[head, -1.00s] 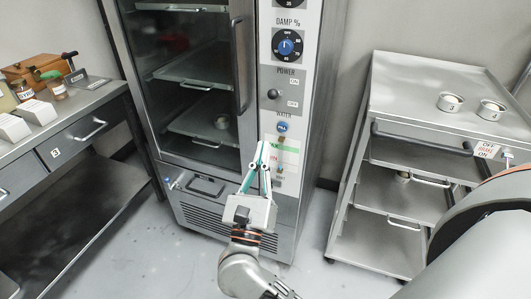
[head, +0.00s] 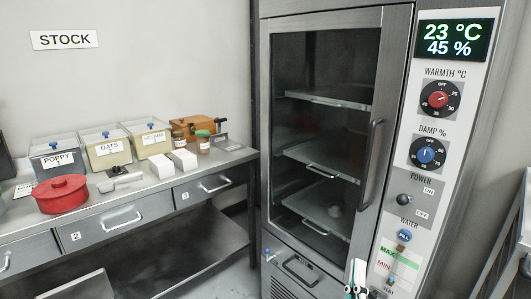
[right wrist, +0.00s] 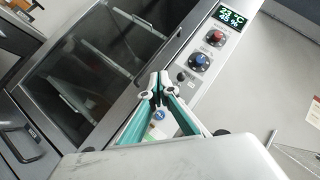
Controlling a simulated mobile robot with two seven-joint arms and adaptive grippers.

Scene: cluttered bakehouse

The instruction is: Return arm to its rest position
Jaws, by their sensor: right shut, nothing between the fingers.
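My right gripper (head: 356,278) shows at the bottom edge of the head view, in front of the lower right part of the proving cabinet (head: 391,150). Only its fingertips show there. In the right wrist view its green and grey fingers (right wrist: 161,88) meet at the tips, shut and empty. They overlap the cabinet's control panel in that picture, below the red and blue knobs; whether they touch it I cannot tell. The rest of my right arm is out of the head view. My left gripper is in neither view.
The cabinet's glass door (head: 322,130) is shut; its display (head: 454,40) reads 23 °C, 45 %. At left, a steel bench (head: 120,205) holds a red pot (head: 62,194), labelled bins, white boxes and jars. A steel unit (head: 515,250) edges in at right.

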